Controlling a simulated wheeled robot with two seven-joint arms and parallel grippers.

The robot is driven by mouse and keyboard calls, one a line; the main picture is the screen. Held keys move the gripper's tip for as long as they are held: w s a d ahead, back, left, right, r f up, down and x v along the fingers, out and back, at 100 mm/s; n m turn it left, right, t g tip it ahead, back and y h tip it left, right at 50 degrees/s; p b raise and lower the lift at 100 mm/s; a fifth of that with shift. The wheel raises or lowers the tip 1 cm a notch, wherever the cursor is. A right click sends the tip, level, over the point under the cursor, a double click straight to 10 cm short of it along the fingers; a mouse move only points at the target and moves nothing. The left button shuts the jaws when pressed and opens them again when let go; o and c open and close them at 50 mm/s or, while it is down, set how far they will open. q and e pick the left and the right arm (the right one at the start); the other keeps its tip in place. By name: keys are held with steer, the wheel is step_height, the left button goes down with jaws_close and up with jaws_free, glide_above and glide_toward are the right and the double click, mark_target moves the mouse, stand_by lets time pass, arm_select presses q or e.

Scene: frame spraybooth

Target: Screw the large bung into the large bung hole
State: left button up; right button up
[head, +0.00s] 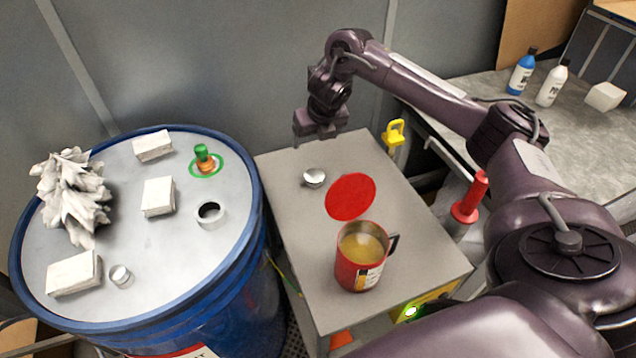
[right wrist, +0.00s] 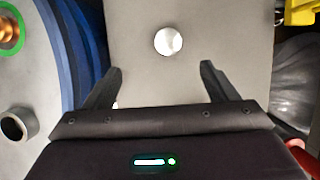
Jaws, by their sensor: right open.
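The large bung looks like a round silver piece (head: 314,177) lying alone on the grey cabinet top. In the right wrist view the bung (right wrist: 168,41) sits ahead of the fingertips, roughly centred between them. My right gripper (head: 318,138) is open and empty above the far part of the cabinet top; its two spread fingers show in the right wrist view (right wrist: 161,68). The large bung hole seems to be the raised ring with a dark opening (head: 210,215) on the drum lid; it also shows in the right wrist view (right wrist: 18,125). My left gripper is not in view.
The blue drum (head: 150,330) carries white blocks (head: 158,197), a crumpled white rag (head: 75,195), a small pale cylinder (head: 121,276) and a brass-and-green fitting (head: 206,162). A red mug (head: 361,262) and red disc (head: 350,197) are on the cabinet. A yellow padlock (head: 394,134) is at its right edge.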

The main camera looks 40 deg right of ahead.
steer(key=b, duration=0.8)
glide_toward(314, 174)
steer(key=x, duration=0.8)
steer(key=shift+s+f, duration=0.1)
steer(key=shift+f, duration=0.15)
steer(key=shift+c, duration=0.2)
steer(key=c, duration=1.1)
steer(key=shift+o, duration=0.2)
steer(key=shift+r, duration=0.2)
